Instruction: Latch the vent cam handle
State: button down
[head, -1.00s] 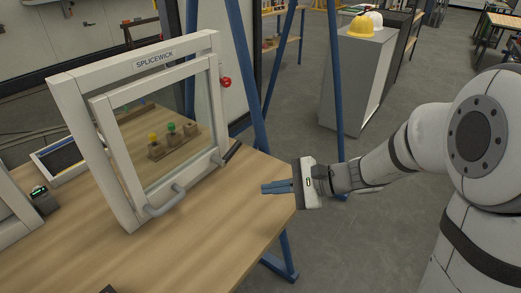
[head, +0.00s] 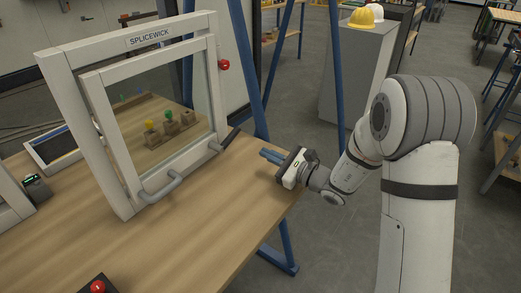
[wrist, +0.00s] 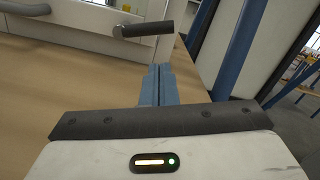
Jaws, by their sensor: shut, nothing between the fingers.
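The vent is a white-framed glass panel (head: 92,98) set in a larger white frame (head: 60,84) labelled SPLICEWICK on the bench. The dark cam handle (head: 231,138) sits at the panel's lower right corner and points up and to the right. In the wrist view the cam handle (wrist: 148,29) lies roughly level, just beyond my fingertips. My gripper (head: 261,153) is shut and empty, to the right of the cam handle and apart from it. Its blue fingers (wrist: 159,72) are together and point toward the handle. I cannot tell whether the panel is flush with its frame.
A grey pull handle (head: 162,189) projects from the panel's lower edge. A red button (head: 97,287) is at the bench front. Blue posts (head: 247,65) stand behind. The wooden bench top (head: 205,205) is clear before the gripper.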

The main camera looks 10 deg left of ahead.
jog(key=x, duration=0.9)
jog(key=shift+a, duration=0.1)
jog(key=shift+d, duration=0.45)
jog(key=shift+a, duration=0.45)
jog(key=shift+s+r+n+b, duration=0.15)
jog(key=shift+n+b, duration=0.15)
jog(key=shift+b, duration=0.15)
